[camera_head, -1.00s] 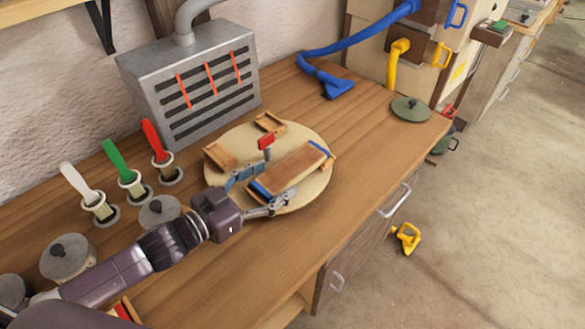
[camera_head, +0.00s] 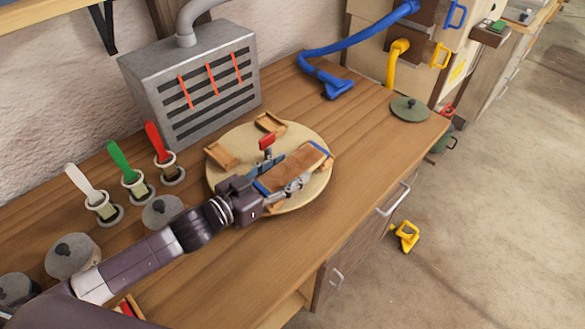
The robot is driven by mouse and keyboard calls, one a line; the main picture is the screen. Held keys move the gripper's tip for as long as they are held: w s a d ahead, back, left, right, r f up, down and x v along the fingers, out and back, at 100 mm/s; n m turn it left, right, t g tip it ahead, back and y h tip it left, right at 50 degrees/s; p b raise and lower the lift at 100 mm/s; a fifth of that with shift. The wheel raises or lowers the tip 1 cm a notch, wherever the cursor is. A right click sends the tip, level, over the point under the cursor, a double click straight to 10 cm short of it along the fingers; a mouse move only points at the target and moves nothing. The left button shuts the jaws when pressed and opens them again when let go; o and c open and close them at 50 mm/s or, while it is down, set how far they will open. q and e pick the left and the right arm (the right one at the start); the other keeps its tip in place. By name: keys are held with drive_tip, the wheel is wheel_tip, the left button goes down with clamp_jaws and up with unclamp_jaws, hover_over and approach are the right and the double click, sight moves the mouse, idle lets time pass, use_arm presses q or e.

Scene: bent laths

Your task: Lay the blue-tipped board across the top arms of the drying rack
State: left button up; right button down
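The blue-tipped board (camera_head: 290,171) is flat, brown and blue at both ends. It lies slanted on the right part of a round pale wooden disc (camera_head: 306,203), seemingly on small wooden supports. My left gripper (camera_head: 279,179) is open, with one finger along each long side of the board's near end. I cannot tell whether the fingers touch it. The gripper body is just left of the near blue tip. My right gripper is out of view. I cannot make out for certain which thing is the drying rack.
Small wooden brackets (camera_head: 222,157) and a red-topped clamp (camera_head: 267,142) stand on the disc near the board. A grey metal box (camera_head: 195,85) with red strips is behind. Brushes (camera_head: 128,168) and lidded pots (camera_head: 72,256) stand left.

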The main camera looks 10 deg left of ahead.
sight(288, 170)
use_arm(q)
drive_tip(key=c, duration=0.9)
wheel_tip(288, 170, up, 20)
drive_tip(key=s+a+f+n+t+y, duration=0.1)
drive_tip(key=s+a+f, duration=0.6)
drive_tip(key=s+f, duration=0.3)
drive_tip(key=s, duration=0.3)
drive_tip(key=shift+s+a+p, duration=0.2)
drive_tip(key=shift+s+p, duration=0.1)
drive_tip(key=shift+p, duration=0.1)
